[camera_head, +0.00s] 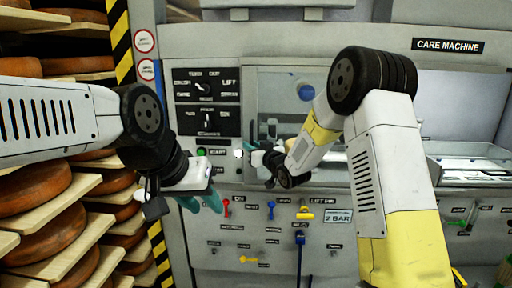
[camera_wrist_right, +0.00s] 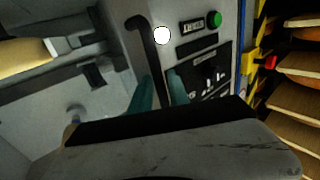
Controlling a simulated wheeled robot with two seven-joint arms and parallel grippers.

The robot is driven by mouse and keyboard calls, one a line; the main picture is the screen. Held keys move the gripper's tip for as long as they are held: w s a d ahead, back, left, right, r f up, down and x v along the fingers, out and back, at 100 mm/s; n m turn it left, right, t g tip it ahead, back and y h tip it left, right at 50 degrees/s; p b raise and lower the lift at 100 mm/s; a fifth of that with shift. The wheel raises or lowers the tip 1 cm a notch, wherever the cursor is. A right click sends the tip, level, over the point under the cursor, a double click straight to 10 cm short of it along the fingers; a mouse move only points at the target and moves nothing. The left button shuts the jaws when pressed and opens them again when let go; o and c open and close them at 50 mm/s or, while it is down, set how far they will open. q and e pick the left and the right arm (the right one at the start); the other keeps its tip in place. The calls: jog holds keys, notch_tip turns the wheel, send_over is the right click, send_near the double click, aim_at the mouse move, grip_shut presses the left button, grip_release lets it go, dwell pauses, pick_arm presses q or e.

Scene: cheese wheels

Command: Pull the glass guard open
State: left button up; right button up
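The glass guard (camera_head: 278,88) is a clear pane on the front of the care machine; it looks closed, though my right arm covers part of it. In the right wrist view, a black curved handle (camera_wrist_right: 146,50) runs down between the teal fingers of my right gripper (camera_wrist_right: 163,90). The fingers are apart, and I cannot tell whether either touches the handle. In the head view, my right gripper (camera_head: 260,138) is at the left edge of the pane, and the handle is hard to make out. My left gripper (camera_head: 201,202) is open and empty in front of the lower panel.
A switch panel (camera_head: 207,103) and green start button (camera_head: 201,152) are left of the guard. Coloured levers, including a blue one (camera_head: 299,240), stick out below. Shelves with cheese wheels (camera_head: 45,235) stand left. An open bay (camera_head: 465,110) is at right.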

grip_shut()
dwell(1.3)
